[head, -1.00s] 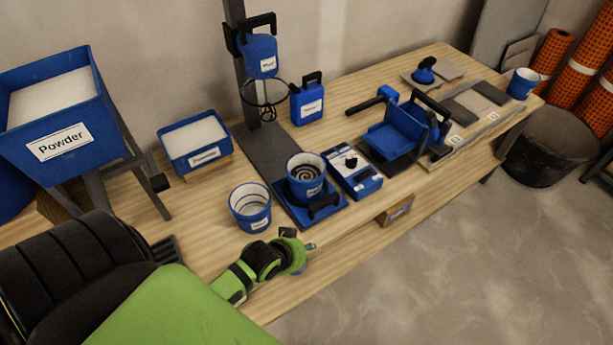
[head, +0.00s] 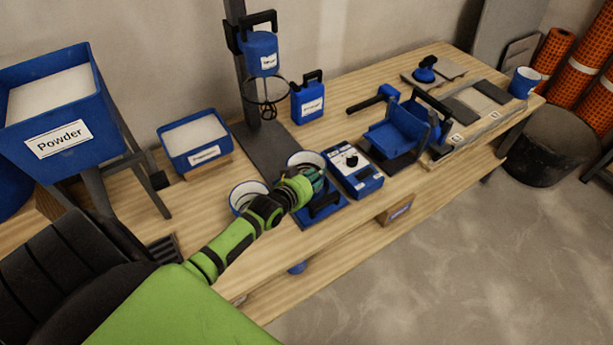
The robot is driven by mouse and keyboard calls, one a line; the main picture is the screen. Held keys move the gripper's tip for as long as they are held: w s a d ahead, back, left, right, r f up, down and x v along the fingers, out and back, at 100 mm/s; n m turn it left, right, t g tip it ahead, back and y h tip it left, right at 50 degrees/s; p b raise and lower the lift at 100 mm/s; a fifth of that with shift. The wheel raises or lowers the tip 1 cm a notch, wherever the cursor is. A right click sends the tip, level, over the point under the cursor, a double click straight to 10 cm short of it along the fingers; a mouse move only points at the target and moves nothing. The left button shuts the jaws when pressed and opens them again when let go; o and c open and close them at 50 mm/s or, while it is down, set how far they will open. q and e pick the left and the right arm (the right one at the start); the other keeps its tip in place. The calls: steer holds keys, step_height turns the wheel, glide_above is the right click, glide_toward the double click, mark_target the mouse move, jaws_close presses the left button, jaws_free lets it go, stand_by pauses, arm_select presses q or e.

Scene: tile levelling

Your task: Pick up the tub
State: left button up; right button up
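Two round blue tubs with pale rims stand side by side near the front left of the workbench. The left tub (head: 236,198) is partly covered by my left arm. The right tub (head: 302,155) stands on the mixing stand's base, with only its back rim and part of its inside showing. My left gripper (head: 317,182) is at the front of the right tub, overlapping it in the head view. Whether it touches the tub, and how its fingers are set, I cannot tell. My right gripper is not in view.
A blue control box (head: 355,175) stands just right of the right tub. Behind are the mixing stand's post and ring (head: 266,92), a labelled blue jug (head: 307,100) and a white-filled bin (head: 195,141). A small blue bucket (head: 522,83) stands at the far right.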

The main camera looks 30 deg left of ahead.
arm_select(q)
steer(key=shift+x, duration=0.8)
steer(key=shift+s, duration=0.1)
jaws_close()
steer(key=shift+r, duration=0.2)
steer(key=shift+w+r, duration=0.1)
steer(key=shift+w, duration=0.1)
